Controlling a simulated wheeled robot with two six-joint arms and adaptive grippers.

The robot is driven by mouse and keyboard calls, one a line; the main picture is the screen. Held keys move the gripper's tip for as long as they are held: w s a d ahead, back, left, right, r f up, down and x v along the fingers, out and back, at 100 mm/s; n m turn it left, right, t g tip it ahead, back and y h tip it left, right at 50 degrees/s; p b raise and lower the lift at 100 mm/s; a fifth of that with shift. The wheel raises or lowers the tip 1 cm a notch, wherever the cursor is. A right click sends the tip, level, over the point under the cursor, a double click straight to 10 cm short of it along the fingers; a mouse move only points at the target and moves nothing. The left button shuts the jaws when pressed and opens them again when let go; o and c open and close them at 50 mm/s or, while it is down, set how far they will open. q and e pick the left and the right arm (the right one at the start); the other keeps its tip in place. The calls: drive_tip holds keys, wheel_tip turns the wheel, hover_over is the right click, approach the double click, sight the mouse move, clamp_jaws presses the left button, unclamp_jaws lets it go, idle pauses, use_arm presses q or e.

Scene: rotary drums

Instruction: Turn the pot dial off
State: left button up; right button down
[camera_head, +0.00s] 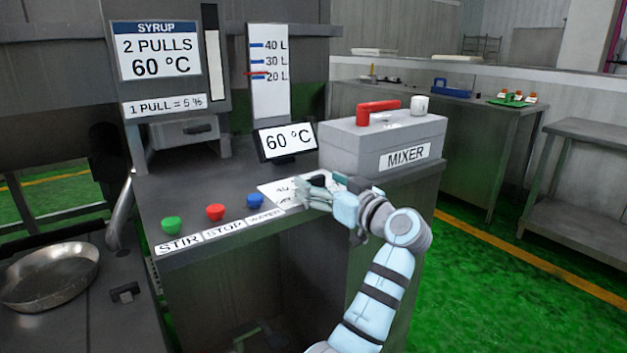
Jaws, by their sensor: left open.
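My left gripper (308,192) is open over the right part of the counter's top. Its arm rises from the bottom of the view. A white marked plate (277,192) lies flat on the counter just left of the fingers and partly under them. It may belong to the pot dial, but the dial itself is hidden or too small to make out, and I cannot tell its setting. I cannot tell whether the fingers touch anything. My right gripper is not in view.
Green (171,225), red (215,212) and blue (255,201) buttons line the counter's front edge. A 60 °C display (287,141) and a grey MIXER box (370,145) with a red handle (377,110) stand behind the gripper. A metal pan (50,278) is at left.

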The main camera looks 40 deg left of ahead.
use_arm(q)
drive_tip(key=v, duration=0.8)
drive_tip(key=shift+d, duration=0.4)
drive_tip(key=shift+s, duration=0.1)
